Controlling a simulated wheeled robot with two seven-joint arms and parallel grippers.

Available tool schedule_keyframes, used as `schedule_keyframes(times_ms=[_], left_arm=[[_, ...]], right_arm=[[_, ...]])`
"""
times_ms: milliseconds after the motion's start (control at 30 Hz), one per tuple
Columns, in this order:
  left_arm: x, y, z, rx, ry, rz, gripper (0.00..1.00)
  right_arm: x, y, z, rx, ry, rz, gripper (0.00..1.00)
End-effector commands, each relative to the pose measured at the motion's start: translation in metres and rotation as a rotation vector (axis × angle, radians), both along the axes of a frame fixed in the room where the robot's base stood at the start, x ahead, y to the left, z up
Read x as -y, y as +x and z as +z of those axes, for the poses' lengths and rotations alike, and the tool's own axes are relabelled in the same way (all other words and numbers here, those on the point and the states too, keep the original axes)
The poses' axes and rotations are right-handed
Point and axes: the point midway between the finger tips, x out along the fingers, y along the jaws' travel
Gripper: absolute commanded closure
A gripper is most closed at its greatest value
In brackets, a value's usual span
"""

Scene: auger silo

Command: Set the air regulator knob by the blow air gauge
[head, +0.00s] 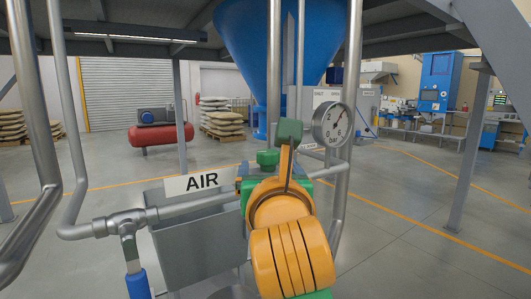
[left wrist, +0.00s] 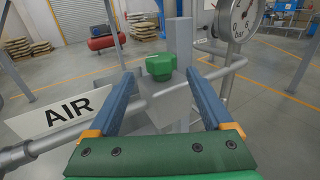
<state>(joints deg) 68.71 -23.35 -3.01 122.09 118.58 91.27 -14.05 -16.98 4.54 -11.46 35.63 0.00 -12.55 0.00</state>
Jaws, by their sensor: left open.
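The green regulator knob (head: 267,158) sits on the air pipe beside the white AIR sign (head: 196,182). In the left wrist view the knob (left wrist: 160,67) lies between the far ends of my left gripper's fingers (left wrist: 160,75), which are spread, with gaps on both sides. In the head view my orange arm hides most of that gripper. The round blow air gauge (head: 333,125), marked in bar, is right of the knob; its needle seems to point to the upper right. It is partly cut off in the left wrist view (left wrist: 239,16). My right gripper is not seen.
A grey pipe with a blue-handled valve (head: 135,280) runs left of the knob. Upright pipes (head: 274,75) stand close behind and beside it. A grey box (head: 190,245) is below the sign. A blue hopper (head: 262,45) and open floor lie beyond.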

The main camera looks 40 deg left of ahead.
Motion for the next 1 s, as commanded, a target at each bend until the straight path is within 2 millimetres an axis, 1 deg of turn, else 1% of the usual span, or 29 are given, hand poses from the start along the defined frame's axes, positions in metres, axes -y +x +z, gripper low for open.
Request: schedule_keyframes(times_ms=[67,100,300,400,500,700,733,767,800,867,900,967,1000], left_arm=[[0.0,0.002,0.003,0.008,-0.007,-0.012,0.16],[-0.004,0.006,0.003,0.006,-0.007,-0.013,0.16],[-0.03,0.038,0.004,0.003,-0.005,-0.009,0.16],[-0.038,0.049,0.003,0.002,-0.005,-0.01,0.16],[-0.042,0.055,0.001,0.006,-0.006,-0.011,0.16],[-0.042,0.055,0.0,0.006,-0.007,-0.012,0.16],[-0.042,0.055,0.0,0.006,-0.007,-0.012,0.21],[-0.042,0.055,0.0,0.006,-0.007,-0.012,0.3],[-0.042,0.055,0.0,0.006,-0.007,-0.012,0.4],[-0.042,0.055,0.0,0.006,-0.006,-0.012,0.56],[-0.042,0.055,0.0,0.006,-0.006,-0.012,0.67],[-0.042,0.055,0.0,0.006,-0.006,-0.012,0.83],[-0.042,0.055,0.0,0.007,-0.005,-0.012,0.94]], right_arm=[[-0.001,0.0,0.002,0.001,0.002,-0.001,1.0],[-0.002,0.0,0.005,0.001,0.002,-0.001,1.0],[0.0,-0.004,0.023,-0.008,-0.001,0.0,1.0],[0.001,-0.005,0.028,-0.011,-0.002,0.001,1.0],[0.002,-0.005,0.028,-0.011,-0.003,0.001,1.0],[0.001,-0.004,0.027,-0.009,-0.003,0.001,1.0],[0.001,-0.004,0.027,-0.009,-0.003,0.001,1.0],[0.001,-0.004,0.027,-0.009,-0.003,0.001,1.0],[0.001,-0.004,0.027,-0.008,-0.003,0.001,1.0],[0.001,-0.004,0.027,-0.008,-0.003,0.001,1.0],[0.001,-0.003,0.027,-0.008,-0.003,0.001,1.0],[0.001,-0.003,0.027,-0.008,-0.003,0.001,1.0],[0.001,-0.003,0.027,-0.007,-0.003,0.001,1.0]])
